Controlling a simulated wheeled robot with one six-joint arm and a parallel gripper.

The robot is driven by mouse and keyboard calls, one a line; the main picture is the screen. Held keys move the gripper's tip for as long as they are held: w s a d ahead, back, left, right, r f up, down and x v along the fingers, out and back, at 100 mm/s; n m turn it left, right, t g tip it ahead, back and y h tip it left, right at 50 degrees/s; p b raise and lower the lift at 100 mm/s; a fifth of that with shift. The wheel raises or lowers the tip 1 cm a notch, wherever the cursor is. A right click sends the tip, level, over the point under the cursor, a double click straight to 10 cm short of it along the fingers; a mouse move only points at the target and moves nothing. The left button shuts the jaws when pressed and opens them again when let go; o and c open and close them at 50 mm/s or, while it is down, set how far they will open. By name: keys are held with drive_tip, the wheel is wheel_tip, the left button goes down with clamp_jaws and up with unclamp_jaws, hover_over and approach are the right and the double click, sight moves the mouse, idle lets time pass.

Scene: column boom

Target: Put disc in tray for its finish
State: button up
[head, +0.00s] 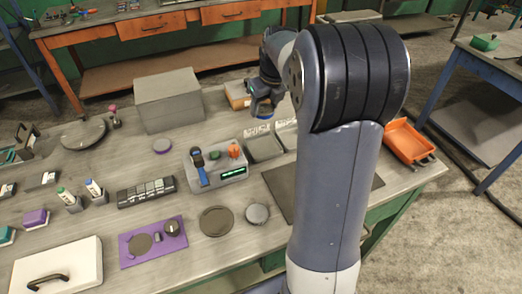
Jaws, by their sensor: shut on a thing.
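My gripper (262,108) hangs at the end of my arm above the back middle of the workbench, near the labelled trays. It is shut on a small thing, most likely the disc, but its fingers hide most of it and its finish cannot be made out. A dark shallow tray (266,148) lies just below and in front of the gripper, with a white label at its back edge. More tray area to its right is partly hidden behind my arm.
A grey box (169,101) and a cardboard box (238,95) stand behind. Round pieces (215,221) and a purple mat (153,242) lie in front. An orange tray (409,142) is at right.

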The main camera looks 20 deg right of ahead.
drive_tip(key=b, duration=0.4)
hover_over(263, 147)
drive_tip(key=s, duration=0.1)
wheel_tip(263, 147, down, 5)
wheel_tip(263, 147, down, 10)
drive_tip(key=shift+r, duration=0.2)
drive_tip(key=shift+f, duration=0.1)
drive_tip(key=o, duration=1.1)
drive_tip(key=shift+c, duration=0.2)
drive_tip(key=v, duration=1.2)
